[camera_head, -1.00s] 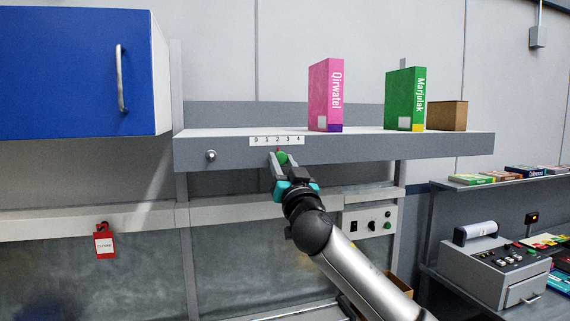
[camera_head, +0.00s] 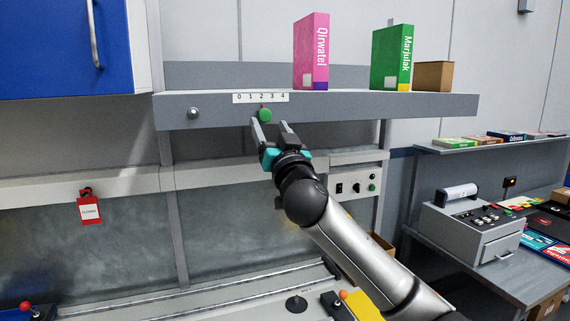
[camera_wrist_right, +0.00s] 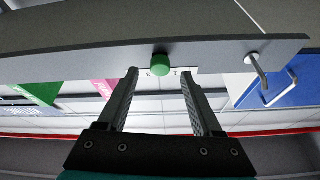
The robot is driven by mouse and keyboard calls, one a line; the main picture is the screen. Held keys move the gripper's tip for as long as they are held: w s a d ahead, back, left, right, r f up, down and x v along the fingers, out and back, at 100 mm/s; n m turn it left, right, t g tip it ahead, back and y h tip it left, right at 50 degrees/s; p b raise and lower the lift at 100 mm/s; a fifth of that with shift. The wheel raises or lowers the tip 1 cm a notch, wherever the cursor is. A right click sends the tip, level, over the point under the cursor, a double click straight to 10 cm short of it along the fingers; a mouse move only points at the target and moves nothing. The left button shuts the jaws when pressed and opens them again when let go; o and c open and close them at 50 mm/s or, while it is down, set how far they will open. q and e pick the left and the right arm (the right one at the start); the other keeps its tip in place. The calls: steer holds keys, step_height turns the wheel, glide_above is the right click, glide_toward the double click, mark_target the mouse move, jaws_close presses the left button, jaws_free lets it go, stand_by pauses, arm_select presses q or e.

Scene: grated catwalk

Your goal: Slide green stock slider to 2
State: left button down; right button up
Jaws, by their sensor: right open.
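The green stock slider (camera_head: 265,115) is a round green knob on the front edge of the grey shelf. Its small red pointer stands at about the 2 on the white 0-to-4 scale (camera_head: 260,98). My right gripper (camera_head: 270,125) is open and empty, just below and in front of the knob. In the right wrist view the green knob (camera_wrist_right: 160,65) shows beyond and between the spread fingertips (camera_wrist_right: 159,78), apart from both. My left gripper is not in view.
The shelf (camera_head: 350,105) carries a pink box (camera_head: 311,52), a green box (camera_head: 391,58) and a brown carton (camera_head: 433,75). A blue cabinet (camera_head: 45,45) hangs at the upper left.

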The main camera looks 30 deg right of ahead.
steer(key=b+v, duration=0.3)
steer(key=v, duration=0.8)
steer(key=shift+s+f+b, duration=0.15)
steer(key=shift+b, duration=0.2)
